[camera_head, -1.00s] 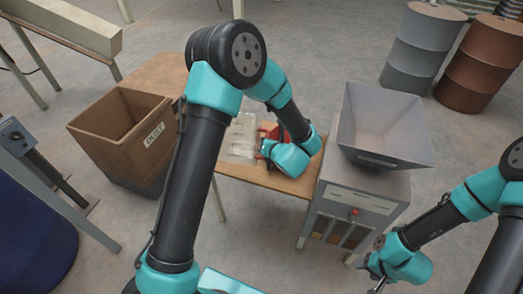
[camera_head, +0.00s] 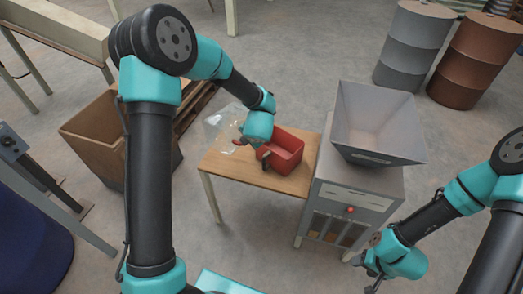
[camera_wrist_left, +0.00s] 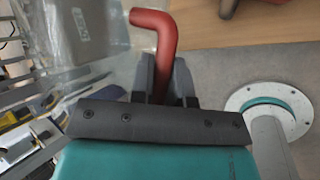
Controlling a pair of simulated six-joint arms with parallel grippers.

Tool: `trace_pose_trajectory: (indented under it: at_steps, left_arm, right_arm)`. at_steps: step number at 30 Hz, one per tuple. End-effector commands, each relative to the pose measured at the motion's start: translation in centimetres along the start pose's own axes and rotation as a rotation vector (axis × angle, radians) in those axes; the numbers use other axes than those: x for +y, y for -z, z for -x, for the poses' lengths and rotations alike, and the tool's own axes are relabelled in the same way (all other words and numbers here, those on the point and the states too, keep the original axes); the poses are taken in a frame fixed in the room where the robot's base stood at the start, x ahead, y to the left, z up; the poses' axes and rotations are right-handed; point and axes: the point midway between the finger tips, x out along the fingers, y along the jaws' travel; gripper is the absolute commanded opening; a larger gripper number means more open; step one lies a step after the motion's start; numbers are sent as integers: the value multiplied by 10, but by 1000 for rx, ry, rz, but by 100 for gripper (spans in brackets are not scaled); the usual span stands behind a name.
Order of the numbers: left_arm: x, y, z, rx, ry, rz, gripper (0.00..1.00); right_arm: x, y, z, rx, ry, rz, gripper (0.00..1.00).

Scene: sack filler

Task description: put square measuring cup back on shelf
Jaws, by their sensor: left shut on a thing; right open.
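My left gripper (camera_wrist_left: 163,78) is shut on a red bent handle (camera_wrist_left: 158,35). The handle appears to belong to a clear, see-through square cup (camera_head: 226,122), which is tilted beside the left hand over the table's back left corner. In the left wrist view the clear body (camera_wrist_left: 85,45) fills the upper left, with faint markings. In the head view the left fingertips are partly hidden by the hand. My right gripper (camera_head: 372,272) is open and empty at the lower right, in front of the grey machine. I cannot pick out a shelf for the cup.
A red tub (camera_head: 287,150) stands on the small wooden table (camera_head: 225,178), close right of the left hand. The grey hopper machine (camera_head: 352,208) stands right of the table. A brown bin (camera_head: 85,150) and wooden slats are left. Drums (camera_head: 412,45) stand at back right.

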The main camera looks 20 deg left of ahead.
Motion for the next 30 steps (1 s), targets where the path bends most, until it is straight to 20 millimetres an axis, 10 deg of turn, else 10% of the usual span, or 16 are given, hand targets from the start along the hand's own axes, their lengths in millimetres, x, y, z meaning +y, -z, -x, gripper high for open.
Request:
trace_pose_trajectory:
  at_steps: [20, 30]
  left_arm:
    - [17, 5, -12, 195, 119, -537, 0]
    - [35, 12, -25, 395, 58, -1114, 0]
  right_arm:
    - [0, 0, 0, 0, 0, 0, 56]
    - [0, 0, 0, 0, 0, 0, 56]
